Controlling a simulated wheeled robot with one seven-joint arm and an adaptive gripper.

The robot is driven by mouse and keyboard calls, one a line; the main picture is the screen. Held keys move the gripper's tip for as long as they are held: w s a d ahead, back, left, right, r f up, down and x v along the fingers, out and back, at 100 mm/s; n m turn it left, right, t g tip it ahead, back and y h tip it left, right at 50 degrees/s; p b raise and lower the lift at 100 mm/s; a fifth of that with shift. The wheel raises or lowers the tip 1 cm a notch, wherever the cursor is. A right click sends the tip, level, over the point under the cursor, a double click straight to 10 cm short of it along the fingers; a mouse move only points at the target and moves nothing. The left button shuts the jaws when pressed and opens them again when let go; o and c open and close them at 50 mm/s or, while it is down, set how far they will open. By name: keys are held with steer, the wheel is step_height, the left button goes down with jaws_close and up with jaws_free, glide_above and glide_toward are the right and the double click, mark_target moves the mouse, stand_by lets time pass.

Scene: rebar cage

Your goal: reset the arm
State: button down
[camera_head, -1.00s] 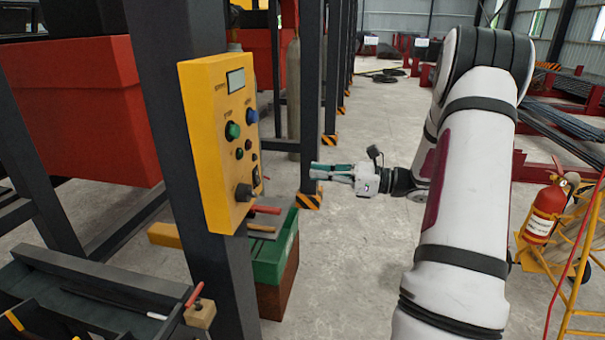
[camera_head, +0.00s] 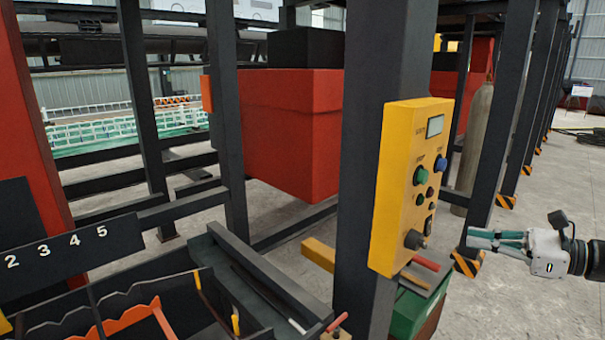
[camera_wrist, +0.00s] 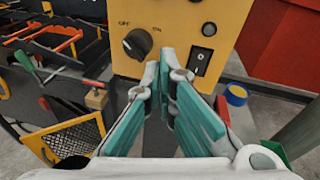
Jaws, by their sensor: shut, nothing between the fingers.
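My gripper (camera_head: 478,240) shows at the right of the head view, pointing left toward the yellow control panel (camera_head: 408,180). Its fingers are shut and empty. In the wrist view my gripper (camera_wrist: 165,72) has its teal-padded fingers brought together at the tips, in front of the lower part of the panel (camera_wrist: 185,20). The panel carries a dark knob (camera_wrist: 137,43) marked OFF and ON and a black rocker switch (camera_wrist: 200,60). I cannot tell whether the fingertips touch the panel; in the head view a gap shows between them. Most of my arm is outside the head view.
The panel is fixed to a dark steel post (camera_head: 365,130). A green toolbox (camera_head: 410,310) with red-handled tools stands below it. A black rack (camera_head: 95,240) numbered 2 to 5 is at the left. Red boxes (camera_head: 290,130) hang behind. Open concrete floor (camera_head: 535,190) lies at the right.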

steer(key=s+a+r+n+g+h, duration=0.15)
steer(key=s+a+n+g, duration=0.3)
steer(key=a, duration=0.45)
steer(key=s+a+r+n+g+h, duration=0.1)
steer(key=s+a+n+g+h, duration=0.1)
steer(key=s+a+n+g, duration=0.5)
steer(key=s+a+r+n+t+h, duration=0.1)
steer(key=s+a+n+t+h, duration=0.1)
steer(key=s+n+h, duration=0.2)
steer(key=s+a+r+n+t+h, duration=0.1)
steer(key=s+a+n+t+h, duration=0.1)
steer(key=s+n, duration=0.4)
steer(key=n+t+h, duration=0.1)
steer(key=n+h, duration=0.1)
steer(key=n, duration=0.1)
steer(key=shift+s+a+n+h, duration=0.35)
steer(key=shift+a, duration=0.05)
